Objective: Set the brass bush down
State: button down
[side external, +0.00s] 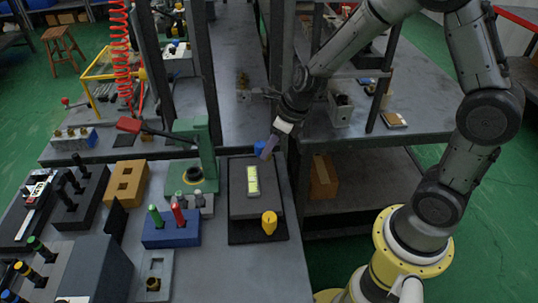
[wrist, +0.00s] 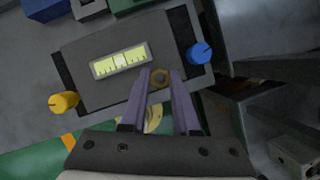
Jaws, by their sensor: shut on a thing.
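The brass bush (wrist: 159,78) is a small hexagonal ring with a dark hole, held between the tips of my gripper's purple fingers in the wrist view. My gripper (wrist: 160,80) is shut on it. In the side external view my gripper (side external: 267,151) hangs at the back right edge of a dark grey box, close to its blue knob; I cannot make out the bush there. The grey box (wrist: 88,58) has a lit yellow-green scale (wrist: 121,61), which also shows in the side view (side external: 253,180). I cannot tell whether the bush touches anything.
A yellow knob (side external: 269,222) stands at the box's front and a blue knob (wrist: 200,53) at its other end. A green press (side external: 196,160) with a red lever stands left of the box. A blue block (side external: 171,228) holds green and red pegs. Bare table lies front right.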

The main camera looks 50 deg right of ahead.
jog(key=shift+f, duration=1.5)
jog(key=shift+f, duration=0.2)
jog(key=c, duration=0.7)
grip_release()
jog(key=shift+o, duration=0.2)
jog(key=shift+r, duration=0.1)
